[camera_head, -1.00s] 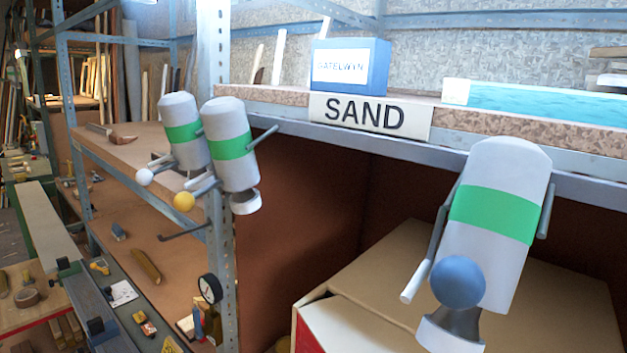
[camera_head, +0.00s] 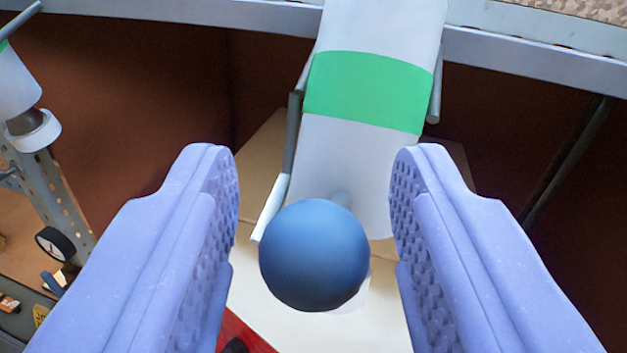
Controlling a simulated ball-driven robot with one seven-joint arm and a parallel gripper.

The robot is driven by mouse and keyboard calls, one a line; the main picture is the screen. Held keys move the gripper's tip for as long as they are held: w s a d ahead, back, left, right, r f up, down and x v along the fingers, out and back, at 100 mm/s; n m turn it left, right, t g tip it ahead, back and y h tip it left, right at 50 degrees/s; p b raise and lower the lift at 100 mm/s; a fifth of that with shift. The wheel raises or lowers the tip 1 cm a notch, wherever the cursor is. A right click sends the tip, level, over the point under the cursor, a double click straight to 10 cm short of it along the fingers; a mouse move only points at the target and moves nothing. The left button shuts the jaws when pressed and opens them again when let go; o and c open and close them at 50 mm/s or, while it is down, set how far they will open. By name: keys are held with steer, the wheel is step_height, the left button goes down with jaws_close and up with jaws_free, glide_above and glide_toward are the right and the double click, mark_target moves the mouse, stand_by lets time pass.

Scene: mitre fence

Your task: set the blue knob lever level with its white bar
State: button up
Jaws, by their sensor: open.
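The blue knob (camera_head: 315,254) is a round ball at the front of a grey-white cylinder with a green band (camera_head: 368,90). A short grey stub of its lever shows just above the ball; the rest is hidden behind it. A grey rod with a white end, the white bar (camera_head: 269,207), slants down along the cylinder's left side to the knob's upper left. Whether knob and bar are level is hard to tell from this angle. My gripper (camera_head: 314,180) is open, with one finger on each side of the knob and a visible gap on both sides.
A grey metal shelf edge (camera_head: 210,12) runs above. A pale cardboard box (camera_head: 262,290) is below and behind the knob. Part of another cylinder (camera_head: 16,82) and a perforated post (camera_head: 58,198) stand at the left. A thin dark strut shows at the right.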

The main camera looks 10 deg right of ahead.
jaws_close()
